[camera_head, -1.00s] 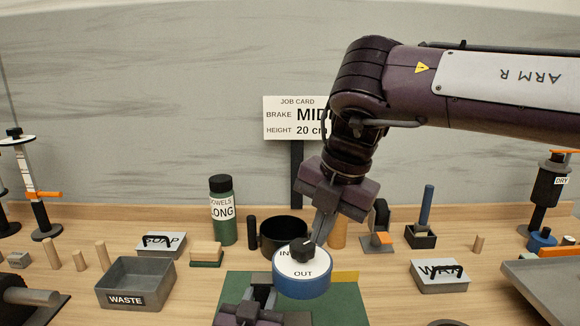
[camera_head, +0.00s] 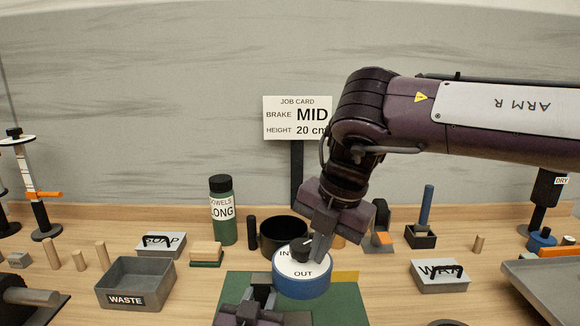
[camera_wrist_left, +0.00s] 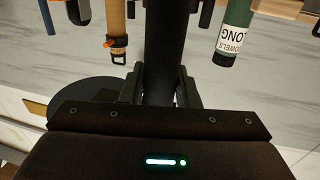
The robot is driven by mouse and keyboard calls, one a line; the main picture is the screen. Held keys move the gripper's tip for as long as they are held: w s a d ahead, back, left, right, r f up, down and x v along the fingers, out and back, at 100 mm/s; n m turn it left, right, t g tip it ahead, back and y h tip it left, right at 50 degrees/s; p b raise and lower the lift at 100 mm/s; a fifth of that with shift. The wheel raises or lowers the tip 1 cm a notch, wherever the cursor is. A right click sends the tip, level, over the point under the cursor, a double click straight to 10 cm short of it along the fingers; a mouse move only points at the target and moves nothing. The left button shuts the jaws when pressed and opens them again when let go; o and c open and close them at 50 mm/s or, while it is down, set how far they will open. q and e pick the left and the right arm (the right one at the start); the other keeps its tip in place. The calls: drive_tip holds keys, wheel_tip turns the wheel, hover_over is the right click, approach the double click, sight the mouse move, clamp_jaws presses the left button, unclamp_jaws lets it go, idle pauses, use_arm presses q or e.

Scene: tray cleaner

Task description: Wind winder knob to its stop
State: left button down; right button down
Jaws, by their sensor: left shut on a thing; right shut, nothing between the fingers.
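The winder is a blue drum (camera_head: 303,287) with a white top marked IN and OUT. Its black knob (camera_head: 301,250) sits on that top. My right gripper (camera_head: 317,252) is shut and empty, its fingertips close against the knob's right side; whether they touch I cannot tell. My left gripper (camera_head: 262,292) is low in the head view, just left of the drum. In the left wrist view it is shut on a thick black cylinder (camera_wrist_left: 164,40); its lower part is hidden.
A green mat (camera_head: 346,301) lies under the drum. A black round pot (camera_head: 282,234) stands behind it. A job card (camera_head: 297,118) reads BRAKE MID, HEIGHT 20 cm. A WASTE bin (camera_head: 137,284) is at left, a grey lidded box (camera_head: 440,277) at right.

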drive_tip(key=shift+w+d, duration=0.25)
drive_tip(key=shift+w, duration=0.15)
drive_tip(key=shift+w+d, duration=0.25)
drive_tip(key=shift+w, duration=0.2)
drive_tip(key=shift+w+d, duration=0.1)
drive_tip(key=shift+w, duration=0.1)
drive_tip(key=shift+w, duration=0.3)
drive_tip(key=shift+d, duration=0.15)
idle(0.6)
drive_tip(key=shift+s+d, duration=0.1)
drive_tip(key=shift+d, duration=0.15)
drive_tip(key=a+v, duration=0.1)
drive_tip(key=v, duration=0.4)
drive_tip(key=shift+w+r, duration=0.35)
drive_tip(key=shift+r, duration=0.2)
